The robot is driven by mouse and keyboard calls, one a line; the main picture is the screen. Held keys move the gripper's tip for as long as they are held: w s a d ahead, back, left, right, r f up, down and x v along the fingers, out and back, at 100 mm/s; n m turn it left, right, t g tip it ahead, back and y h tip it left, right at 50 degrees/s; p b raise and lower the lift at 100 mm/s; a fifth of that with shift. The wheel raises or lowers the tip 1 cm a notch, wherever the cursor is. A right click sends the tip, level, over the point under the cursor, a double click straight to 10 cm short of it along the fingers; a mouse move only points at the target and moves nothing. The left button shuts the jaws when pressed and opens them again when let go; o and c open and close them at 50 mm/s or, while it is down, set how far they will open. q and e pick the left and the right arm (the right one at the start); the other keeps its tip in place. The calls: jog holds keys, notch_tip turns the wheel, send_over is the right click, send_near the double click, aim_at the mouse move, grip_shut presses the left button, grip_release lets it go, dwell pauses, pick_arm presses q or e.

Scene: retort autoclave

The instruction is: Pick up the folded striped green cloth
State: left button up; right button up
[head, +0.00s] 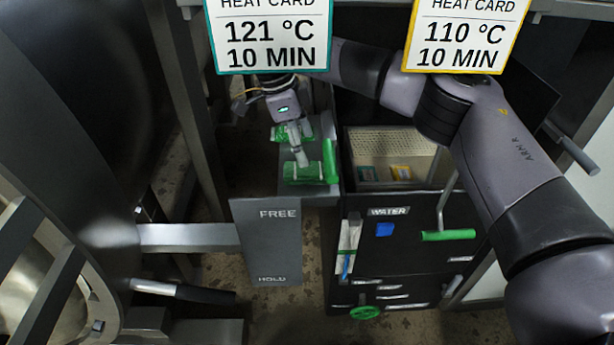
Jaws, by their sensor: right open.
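The folded green cloth (311,173) lies on a small grey shelf (308,189) in the middle of the head view. Its stripes are hard to make out at this size. My right gripper (299,156) reaches down from above, with its fingers over the cloth. The gripper is open; I cannot tell whether its fingers touch the cloth. Another green patch (281,133) shows behind the fingers, partly hidden by them. My left gripper is out of view.
A green upright bar (329,161) stands close to the cloth's right side. A perforated tray (390,145) sits in the black cabinet, which has a green handle (448,235). A grey FREE/HOLD panel (270,240) is in front. Two heat cards (268,45) (465,45) hang above.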

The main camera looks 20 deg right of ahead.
aim_at(307, 168)
jog(key=x, duration=0.5)
jog(key=shift+s+a+f+b, duration=0.2)
jog(key=shift+s+a+b, duration=0.1)
jog(key=shift+a, duration=0.05)
jog(key=shift+d+f, duration=0.15)
jog(key=shift+f, duration=0.25)
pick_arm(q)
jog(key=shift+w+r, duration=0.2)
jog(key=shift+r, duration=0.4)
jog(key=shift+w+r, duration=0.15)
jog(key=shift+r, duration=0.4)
pick_arm(e)
jog(key=shift+c, duration=0.4)
jog(key=c, duration=1)
jog(key=shift+r, duration=0.1)
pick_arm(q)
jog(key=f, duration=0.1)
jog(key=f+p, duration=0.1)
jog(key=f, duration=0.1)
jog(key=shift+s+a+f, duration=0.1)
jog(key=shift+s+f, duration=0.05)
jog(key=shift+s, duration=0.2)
pick_arm(e)
jog(key=s+a+r, duration=0.5)
jog(key=a+r, duration=0.3)
jog(key=a, duration=0.5)
jog(key=shift+s, duration=0.25)
